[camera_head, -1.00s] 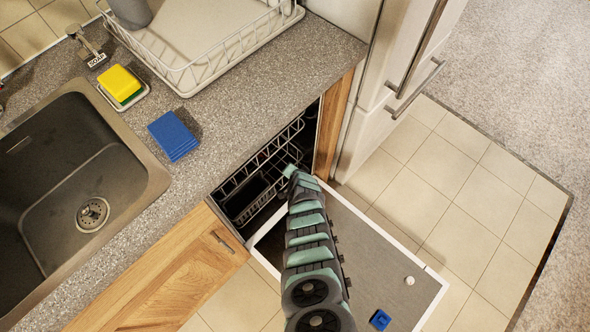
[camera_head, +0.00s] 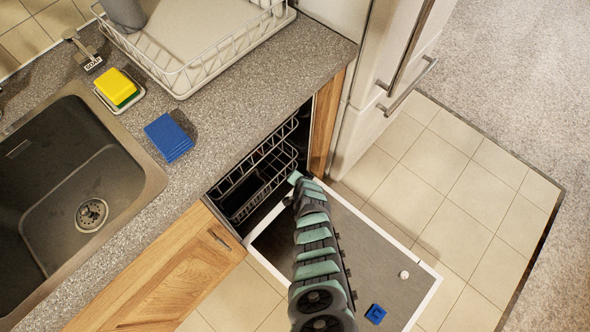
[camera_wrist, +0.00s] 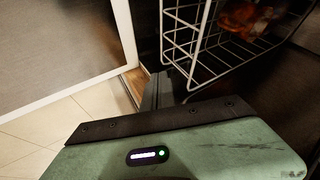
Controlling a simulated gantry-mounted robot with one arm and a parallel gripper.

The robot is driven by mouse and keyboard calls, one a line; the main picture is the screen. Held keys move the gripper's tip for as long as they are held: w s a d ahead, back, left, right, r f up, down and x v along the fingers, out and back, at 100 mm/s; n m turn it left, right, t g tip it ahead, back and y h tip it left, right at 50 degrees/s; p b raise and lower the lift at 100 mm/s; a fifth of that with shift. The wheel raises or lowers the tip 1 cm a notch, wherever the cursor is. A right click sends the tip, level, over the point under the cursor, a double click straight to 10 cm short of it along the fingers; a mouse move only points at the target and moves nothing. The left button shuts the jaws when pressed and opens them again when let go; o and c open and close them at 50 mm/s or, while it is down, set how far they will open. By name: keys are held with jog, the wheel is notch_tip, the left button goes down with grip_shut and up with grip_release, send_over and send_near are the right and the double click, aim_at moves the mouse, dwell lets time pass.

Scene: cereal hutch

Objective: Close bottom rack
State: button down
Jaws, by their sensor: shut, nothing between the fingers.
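The dishwasher under the counter stands open, with its door (camera_head: 385,270) folded down flat. My gripper (camera_head: 293,178) is at the dishwasher mouth, above the inner end of the door. Its narrow dark fingers (camera_wrist: 158,90) are shut and empty, close below the rack's near corner; contact cannot be told.
A blue dishwasher tablet-like block (camera_head: 376,314) and a small white knob (camera_head: 404,275) are on the door. A wooden cabinet (camera_head: 170,285) stands left of the opening and a white fridge (camera_head: 375,90) right. Tiled floor (camera_head: 440,180) beyond the door is clear.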

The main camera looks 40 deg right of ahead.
jog(key=p+v, duration=0.9)
jog(key=shift+w+r, duration=0.2)
jog(key=shift+r, duration=0.15)
jog(key=shift+a, duration=0.1)
